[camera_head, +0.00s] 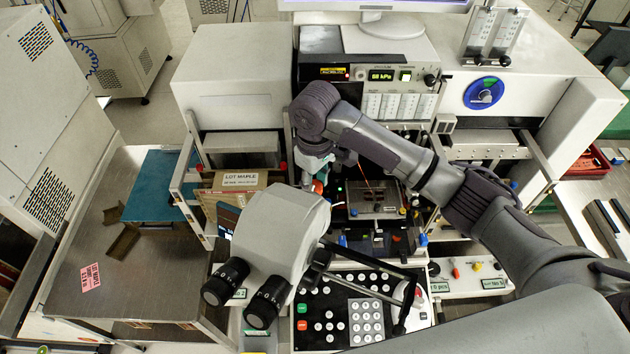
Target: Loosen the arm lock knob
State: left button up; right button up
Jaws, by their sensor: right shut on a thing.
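My right arm comes in from the right and reaches over the bonding machine. Its gripper (317,176) points down behind the microscope head and is shut. A small orange-red knob (318,187) shows at its fingertips; I take it for the arm lock knob, mostly covered by the gripper. The grey microscope head (281,229) with two black eyepieces stands just in front, tilted toward me. My left gripper is not in view.
A keypad panel (345,317) lies below the microscope. A cardboard box labelled LOT MAPLE (240,181) stands close at left. The work stage (375,198) is right of the gripper. The metal side table (105,240) at left has free room.

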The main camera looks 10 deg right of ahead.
jog(key=n, duration=0.5)
jog(key=shift+f+n, duration=0.1)
jog(key=shift+n, duration=0.3)
jog(key=n, duration=0.5)
jog(key=shift+s+f+n, duration=0.1)
jog(key=shift+n, duration=0.2)
jog(key=o, duration=1.2)
jog(key=shift+c, duration=0.2)
